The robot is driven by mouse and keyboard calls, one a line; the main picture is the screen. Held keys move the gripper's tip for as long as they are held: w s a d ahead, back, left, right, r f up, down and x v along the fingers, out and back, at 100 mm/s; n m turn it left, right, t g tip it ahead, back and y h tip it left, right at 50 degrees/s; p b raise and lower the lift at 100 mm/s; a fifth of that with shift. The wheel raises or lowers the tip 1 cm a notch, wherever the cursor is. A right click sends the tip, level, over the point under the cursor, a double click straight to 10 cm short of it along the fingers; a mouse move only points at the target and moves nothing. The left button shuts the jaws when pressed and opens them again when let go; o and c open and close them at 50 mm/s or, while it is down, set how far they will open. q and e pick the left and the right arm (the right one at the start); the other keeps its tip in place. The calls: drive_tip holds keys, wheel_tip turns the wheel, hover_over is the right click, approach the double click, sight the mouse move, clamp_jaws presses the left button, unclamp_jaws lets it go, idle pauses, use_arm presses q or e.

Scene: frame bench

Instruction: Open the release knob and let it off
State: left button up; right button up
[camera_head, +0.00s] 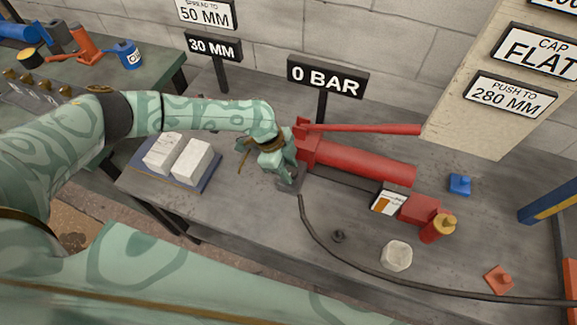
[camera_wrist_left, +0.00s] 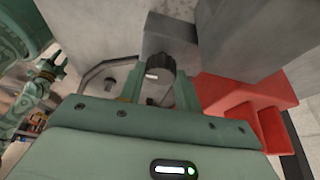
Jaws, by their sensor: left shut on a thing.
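A red hand pump (camera_head: 365,165) with a long red lever (camera_head: 370,128) lies on the bench. A dark release knob (camera_wrist_left: 155,70) with a small white mark shows in the left wrist view, in front of a grey block (camera_wrist_left: 172,32) at the pump's end. My left gripper (camera_head: 288,178) is at the pump's left end, shut on the knob, with one finger on each side of it in the wrist view (camera_wrist_left: 155,92). In the head view the gripper hides the knob. A green arm end, possibly my right gripper (camera_wrist_left: 45,75), shows small at the left of the wrist view.
A "0 BAR" sign (camera_head: 326,78) stands behind the pump. A black hose (camera_head: 335,248) runs along the bench front. White blocks (camera_head: 192,160) sit on a blue tray at left. A red-and-yellow cylinder (camera_head: 437,229) and a pale lump (camera_head: 397,256) stand at right.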

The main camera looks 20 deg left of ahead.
use_arm(q)
drive_tip(key=shift+s+r+n+p, duration=0.1)
drive_tip(key=shift+r+n+p, duration=0.05)
drive_tip(key=shift+n+p, duration=0.35)
drive_tip(key=n+t+p, duration=0.1)
drive_tip(key=n+p, duration=0.3)
drive_tip(key=p, duration=0.1)
drive_tip(key=n+t+y+p, duration=0.1)
drive_tip(key=n+t+p, duration=0.1)
drive_tip(key=n+p, duration=0.3)
drive_tip(key=shift+s+d+r+y+p, duration=0.1)
drive_tip(key=shift+s+d+y+p, duration=0.15)
drive_tip(key=shift+p, duration=0.45)
drive_tip(key=n+y+p, duration=0.1)
drive_tip(key=n+p, duration=0.1)
drive_tip(key=shift+n+t, duration=0.4)
drive_tip(key=shift+f+n+y+p, duration=0.1)
drive_tip(key=shift+n+y+p, duration=0.1)
drive_tip(key=shift+n+p, duration=0.3)
drive_tip(key=shift+f+n+y+p, duration=0.1)
drive_tip(key=shift+n+y+p, duration=0.05)
drive_tip(key=shift+n, duration=0.55)
use_arm(e)
wheel_tip(320, 180, up, 16)
drive_tip(key=w, duration=0.2)
drive_tip(key=shift+w+t, duration=0.2)
drive_tip(key=shift+t, duration=0.1)
use_arm(q)
drive_tip(key=shift+t, duration=0.3)
